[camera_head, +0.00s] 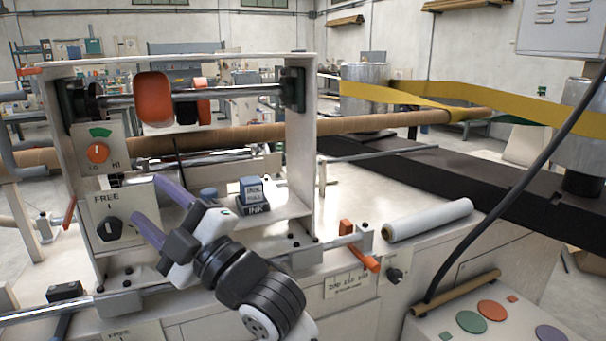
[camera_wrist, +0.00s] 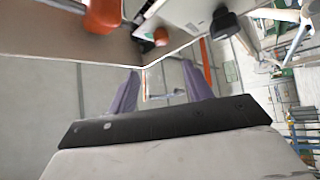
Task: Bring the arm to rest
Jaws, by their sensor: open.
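My gripper (camera_head: 157,212) is in front of the spiral winder's frame in the head view, at the left of the picture. Its two purple fingers stand apart and point up and left. Nothing is between them. The fingers also show in the wrist view (camera_wrist: 157,92), spread apart, with the grey floor and panel edges beyond. The fingers overlap the dial panels of the winder frame (camera_head: 309,130) in the head view; I cannot tell how far apart they are in depth.
An ink box (camera_head: 251,190) stands on the winder's bed, right of my gripper. An orange-red lever (camera_head: 360,246) and a white roll (camera_head: 428,220) are on the front right. A black cable (camera_head: 490,187) hangs at the right. A brown tube (camera_head: 360,125) crosses behind the frame.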

